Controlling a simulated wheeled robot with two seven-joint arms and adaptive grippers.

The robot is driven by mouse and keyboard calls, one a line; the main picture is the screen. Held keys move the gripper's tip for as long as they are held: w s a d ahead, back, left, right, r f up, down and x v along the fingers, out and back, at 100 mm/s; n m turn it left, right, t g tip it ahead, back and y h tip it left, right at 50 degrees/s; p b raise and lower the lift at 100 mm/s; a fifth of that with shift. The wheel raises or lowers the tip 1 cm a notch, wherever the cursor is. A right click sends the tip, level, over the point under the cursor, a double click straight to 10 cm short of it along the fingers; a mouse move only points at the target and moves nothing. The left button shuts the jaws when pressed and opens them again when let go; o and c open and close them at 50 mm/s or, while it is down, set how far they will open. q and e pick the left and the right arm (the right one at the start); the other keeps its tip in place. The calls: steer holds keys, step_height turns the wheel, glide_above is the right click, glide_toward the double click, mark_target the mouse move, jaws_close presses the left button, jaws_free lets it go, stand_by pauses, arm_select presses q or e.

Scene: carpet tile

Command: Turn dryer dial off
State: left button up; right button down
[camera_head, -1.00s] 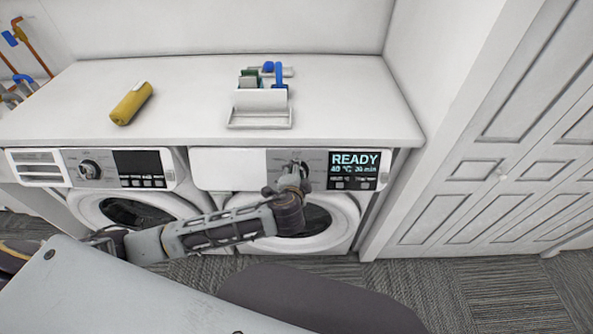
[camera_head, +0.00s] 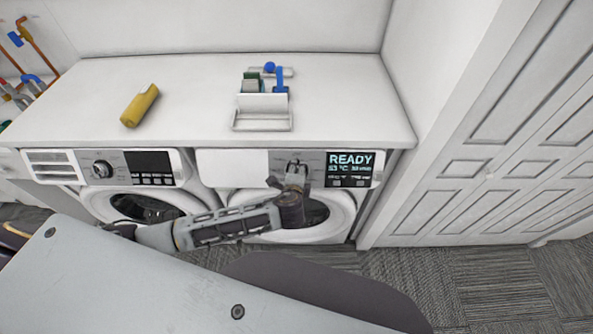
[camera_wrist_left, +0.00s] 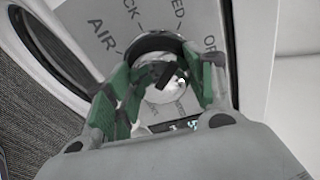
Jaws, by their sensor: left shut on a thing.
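The dryer (camera_head: 232,161) with the lit READY display (camera_head: 350,162) is the right one of two white front-loading machines under the counter. My left gripper (camera_head: 296,170) reaches its grey control panel, just left of the display, and hides most of the dial there. In the left wrist view the round dial (camera_wrist_left: 158,75) sits between the green-padded fingers, which are shut on it. Panel lettering around it includes "AIR"; other words are partly cut off or covered. The dial's pointer direction cannot be read clearly. My right gripper is not in view.
The left machine has its own dial (camera_head: 102,169) and a dark display. On the white counter (camera_head: 190,110) are a yellow bottle (camera_head: 140,106) and a white caddy (camera_head: 262,122) with small blue and green items. A panelled white door (camera_head: 480,170) stands at right.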

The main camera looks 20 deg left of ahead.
arm_select(q)
steer(key=shift+m+p, duration=0.7)
steer(key=shift+m, duration=0.1)
steer(key=shift+d+m+p, duration=0.1)
steer(key=shift+m+p, duration=0.4)
steer(key=shift+m, duration=0.6)
steer(key=shift+f+m+g+y, duration=0.1)
steer(key=shift+m+g+y, duration=0.2)
steer(key=shift+m, duration=1.4)
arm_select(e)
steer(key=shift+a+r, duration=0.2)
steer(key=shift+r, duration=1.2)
arm_select(q)
steer(key=shift+s, duration=0.1)
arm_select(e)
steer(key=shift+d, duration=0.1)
arm_select(q)
steer(key=o, duration=1)
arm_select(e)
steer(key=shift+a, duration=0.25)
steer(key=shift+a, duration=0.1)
